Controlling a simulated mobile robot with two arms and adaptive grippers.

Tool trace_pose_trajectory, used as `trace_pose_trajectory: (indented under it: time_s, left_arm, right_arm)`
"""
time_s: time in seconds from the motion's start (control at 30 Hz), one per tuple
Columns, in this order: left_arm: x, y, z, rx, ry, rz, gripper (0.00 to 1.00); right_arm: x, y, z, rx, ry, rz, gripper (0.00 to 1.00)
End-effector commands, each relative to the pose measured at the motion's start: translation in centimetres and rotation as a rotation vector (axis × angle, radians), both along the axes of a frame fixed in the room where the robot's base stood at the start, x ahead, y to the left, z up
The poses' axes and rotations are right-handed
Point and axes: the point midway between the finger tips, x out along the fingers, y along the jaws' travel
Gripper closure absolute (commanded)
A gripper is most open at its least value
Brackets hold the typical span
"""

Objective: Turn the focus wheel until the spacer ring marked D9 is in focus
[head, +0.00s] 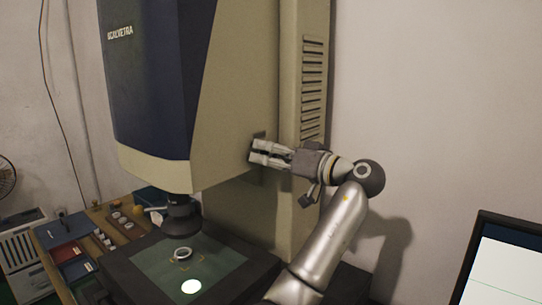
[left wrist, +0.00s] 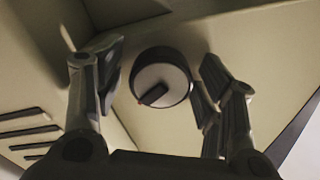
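The focus wheel (left wrist: 161,82) is a round knob with a dark rim, a pale face and a dark bar across it, on the side of the beige machine. In the left wrist view it sits between the two fingers of my left gripper (left wrist: 158,88), which are spread with gaps on both sides. In the head view my left gripper (head: 258,152) is at the machine's side; the wheel is mostly hidden there. A metal ring (head: 180,255) lies on the stage (head: 220,255) below the lens (head: 182,215); no D9 mark is legible. My right gripper is out of view.
The tall measuring machine (head: 235,100) fills the middle. A monitor (head: 510,265) stands at lower right, its screen only partly in view. Trays and small parts lie on a wooden bench (head: 105,222) at left. A bright spot (head: 191,286) shows on the stage.

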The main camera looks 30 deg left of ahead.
Motion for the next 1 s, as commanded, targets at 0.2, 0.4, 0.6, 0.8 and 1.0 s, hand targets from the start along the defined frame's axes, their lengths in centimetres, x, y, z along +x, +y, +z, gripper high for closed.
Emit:
trace_pose_trajectory:
  time_s: [0.2,0.4,0.6,0.8,1.0]
  left_arm:
    - [0.0,0.0,0.0,0.0,0.0,0.0,0.68]
    - [0.0,-0.1,0.0,0.0,0.003,-0.001,0.81]
    - [0.0,-0.1,0.1,0.004,0.046,-0.001,0.81]
    - [0.1,-0.1,0.2,0.013,0.16,-0.003,0.81]
    - [0.1,-0.1,0.3,0.025,0.311,-0.003,0.81]
  right_arm:
    - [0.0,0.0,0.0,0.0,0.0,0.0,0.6]
    - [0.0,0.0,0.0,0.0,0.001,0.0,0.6]
    - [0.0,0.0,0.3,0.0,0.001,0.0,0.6]
    - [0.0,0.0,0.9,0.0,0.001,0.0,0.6]
    - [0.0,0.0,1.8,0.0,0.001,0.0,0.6]
